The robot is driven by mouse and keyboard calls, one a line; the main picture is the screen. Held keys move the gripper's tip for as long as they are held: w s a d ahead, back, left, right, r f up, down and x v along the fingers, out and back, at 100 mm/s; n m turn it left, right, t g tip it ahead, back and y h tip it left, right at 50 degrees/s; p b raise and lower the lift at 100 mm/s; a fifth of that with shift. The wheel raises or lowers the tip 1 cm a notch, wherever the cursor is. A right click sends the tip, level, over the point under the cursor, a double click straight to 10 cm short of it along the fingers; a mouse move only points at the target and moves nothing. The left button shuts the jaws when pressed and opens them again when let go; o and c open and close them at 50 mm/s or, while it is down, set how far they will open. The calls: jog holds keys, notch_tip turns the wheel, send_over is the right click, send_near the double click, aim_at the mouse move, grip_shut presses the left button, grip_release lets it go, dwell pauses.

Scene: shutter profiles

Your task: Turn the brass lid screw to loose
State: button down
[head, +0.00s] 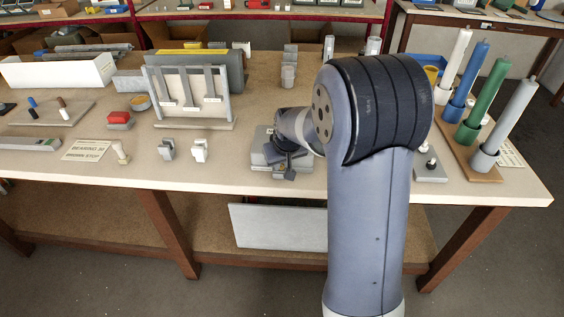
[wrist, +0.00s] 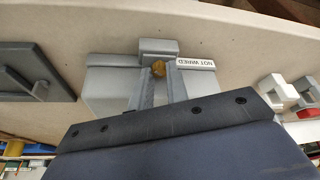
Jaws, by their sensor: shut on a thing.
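The brass lid screw (wrist: 158,71) shows as a small brass knob on a grey box (wrist: 108,92) in the wrist view. My gripper (wrist: 159,72) is shut on the screw, with one finger on each side of it. In the head view the grey box (head: 259,158) sits near the table's front edge, partly behind my gripper and arm. The screw is hidden there.
A grey plate with a handle (wrist: 30,75) lies left of the box in the wrist view. Two small white and grey blocks (head: 199,150) stand left of the box. Coloured cylinders on a wooden base (head: 486,172) stand right of my arm.

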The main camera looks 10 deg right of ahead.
jog(key=c, duration=1.4)
grip_release()
jog(key=shift+o, duration=0.2)
jog(key=shift+m, duration=0.3)
jog(key=shift+a+m+h+b, duration=0.15)
jog(key=shift+m+h, duration=0.25)
jog(key=shift+m, duration=0.55)
jog(key=shift+a+m+h+b, duration=0.1)
jog(key=shift+m+h+b, duration=0.25)
jog(key=shift+m, duration=0.6)
jog(key=m, duration=0.1)
jog(key=m+h, duration=0.1)
jog(key=m, duration=0.1)
jog(key=shift+w+a+g+h, duration=0.1)
jog(key=shift+g+h, duration=0.15)
jog(key=shift+g, duration=0.15)
jog(key=v, duration=1)
jog(key=shift+r+m, duration=0.3)
jog(key=shift+r, duration=0.1)
